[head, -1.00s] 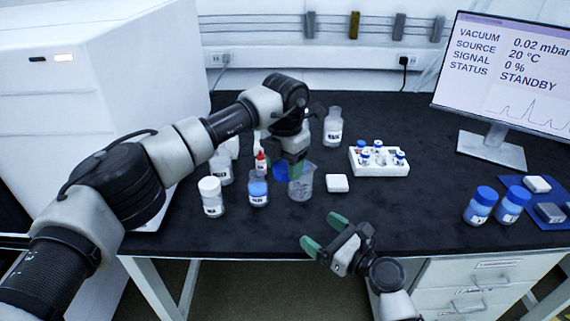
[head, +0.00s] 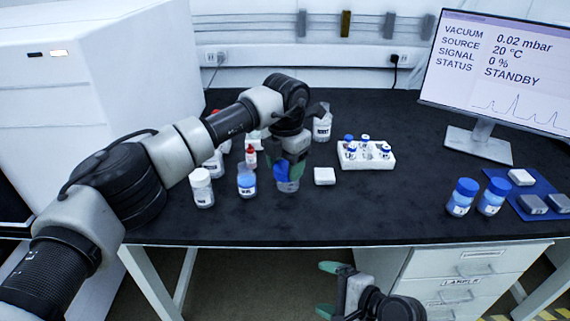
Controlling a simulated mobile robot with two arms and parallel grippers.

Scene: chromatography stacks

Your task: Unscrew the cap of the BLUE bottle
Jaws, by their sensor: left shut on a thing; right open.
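The blue bottle (head: 247,184) stands upright on the black bench, with blue liquid and a label; no cap shows on its top. My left gripper (head: 291,164) is right of it, shut on a blue cap (head: 281,172). The cap is at a clear glass beaker (head: 289,186), overlapping it in the picture; I cannot tell whether it is inside, above or in front. The gripper hides part of the beaker. My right gripper (head: 325,289) is open and empty, low in front of the bench edge.
A white-capped bottle (head: 202,188) stands left of the blue bottle and a red-tipped bottle (head: 251,156) behind it. A white block (head: 324,176) and a vial rack (head: 366,155) are to the right. Two blue-capped bottles (head: 462,197) (head: 492,197) stand near a blue mat (head: 524,195).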

